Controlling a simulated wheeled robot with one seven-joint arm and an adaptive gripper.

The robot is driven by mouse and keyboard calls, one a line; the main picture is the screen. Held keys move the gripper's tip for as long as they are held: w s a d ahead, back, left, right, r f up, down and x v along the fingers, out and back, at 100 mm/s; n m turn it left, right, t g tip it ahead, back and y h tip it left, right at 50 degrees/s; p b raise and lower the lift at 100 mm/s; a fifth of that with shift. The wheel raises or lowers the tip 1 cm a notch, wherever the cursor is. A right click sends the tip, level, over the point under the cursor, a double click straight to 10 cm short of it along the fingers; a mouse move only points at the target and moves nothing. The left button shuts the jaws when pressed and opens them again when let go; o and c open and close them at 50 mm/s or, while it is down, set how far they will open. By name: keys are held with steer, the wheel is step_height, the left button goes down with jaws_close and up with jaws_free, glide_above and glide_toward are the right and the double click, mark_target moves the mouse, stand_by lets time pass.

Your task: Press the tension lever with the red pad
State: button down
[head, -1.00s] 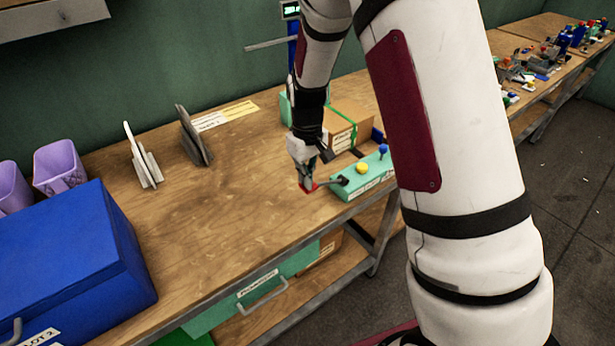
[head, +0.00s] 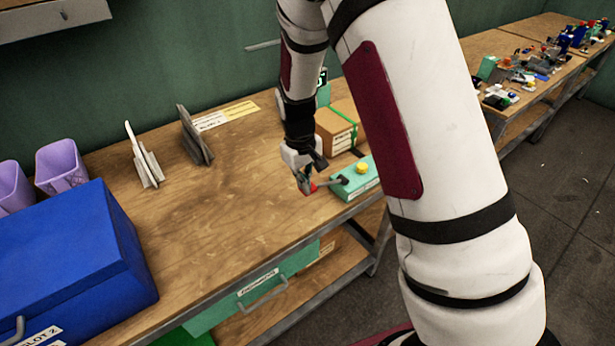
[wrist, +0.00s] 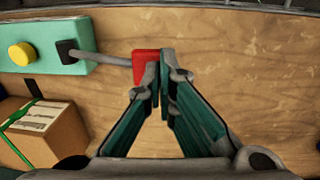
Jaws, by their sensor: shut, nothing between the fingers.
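The tension lever is a grey rod ending in a red pad (wrist: 146,64). The rod (wrist: 105,60) comes out of a green press box (wrist: 55,42) that has a yellow button (wrist: 21,53). My gripper (wrist: 159,62) is shut and empty, with its fingertips at the red pad in the wrist view; they overlap the pad's right part, and contact cannot be told for sure. In the head view the gripper (head: 305,184) is beside the red pad (head: 314,187), left of the green box (head: 355,180). My arm hides part of the box.
A cardboard box with a green strap (head: 338,124) stands behind the press box. A blue bin (head: 70,255), purple cups (head: 62,165) and grey upright plates (head: 195,135) are at the left. The middle of the wooden table (head: 215,210) is clear.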

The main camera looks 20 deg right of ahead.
steer(key=shift+h, duration=0.8)
steer(key=shift+s+a+f, duration=0.1)
steer(key=shift+a+f, duration=0.2)
steer(key=shift+f, duration=0.75)
steer(key=shift+s+a+f, duration=0.1)
steer(key=shift+a+f, duration=0.25)
steer(key=shift+f, duration=0.65)
steer(key=shift+s+a+f, duration=0.1)
steer(key=shift+a+f, duration=0.2)
steer(key=shift+f, duration=0.75)
steer(key=shift+s+f, duration=0.1)
steer(key=s+a+p+v, duration=0.1)
steer(key=a+v, duration=0.1)
steer(key=v, duration=1.1)
steer(key=shift+a+t, duration=0.3)
steer(key=shift+a, duration=0.2)
steer(key=shift+s, duration=0.15)
